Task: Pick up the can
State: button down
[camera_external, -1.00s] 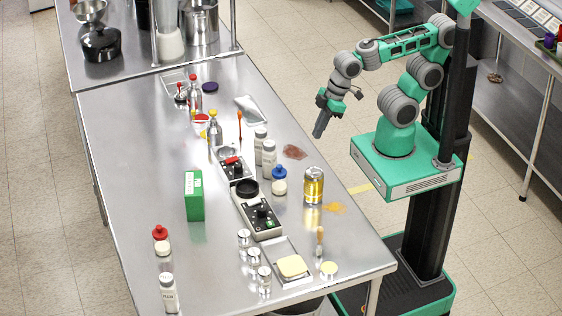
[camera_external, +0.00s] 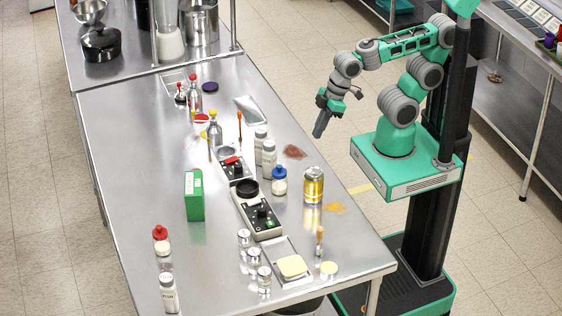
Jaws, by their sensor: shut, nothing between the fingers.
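A yellow and silver can (camera_external: 313,186) stands upright on the steel table (camera_external: 130,170), near its right edge. My gripper (camera_external: 319,132) hangs in the air at the table's right side, above and behind the can in the picture. It points downward, is shut and empty, and is clearly apart from the can. No part of the can is hidden.
A blue-capped jar (camera_external: 279,181), white bottles (camera_external: 268,158) and a black-topped device (camera_external: 256,212) stand left of the can. An orange spill (camera_external: 335,208) lies to its right.

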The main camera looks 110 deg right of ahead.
dwell(0.3)
jog(key=shift+c, duration=1.6)
grip_release()
